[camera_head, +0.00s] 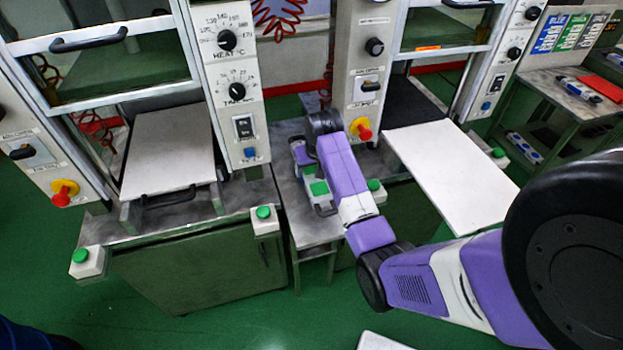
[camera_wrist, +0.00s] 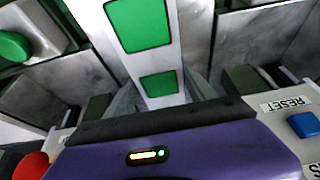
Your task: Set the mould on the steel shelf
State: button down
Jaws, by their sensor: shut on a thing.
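The mould, a pale piece with green squares (camera_head: 319,188), is at the end of my arm in the head view. In the wrist view the mould (camera_wrist: 157,62) runs from the top middle down to my gripper (camera_wrist: 160,100), which is shut on it. My gripper (camera_head: 304,165) is partly hidden behind the purple wrist in the head view. The grey steel shelf (camera_head: 318,232) lies between the two presses, under my gripper and the mould. I cannot tell whether the mould touches it.
The left press has a white plate (camera_head: 170,150) with a black handle. Another white plate (camera_head: 452,175) juts out at the right press. Control columns with knobs and a red stop button (camera_head: 364,132) stand close behind my wrist. Green push buttons (camera_head: 263,212) flank the shelf.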

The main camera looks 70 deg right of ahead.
jog(key=shift+f, duration=2.5)
jog(key=shift+c, duration=1.6)
grip_release()
jog(key=shift+f, duration=0.25)
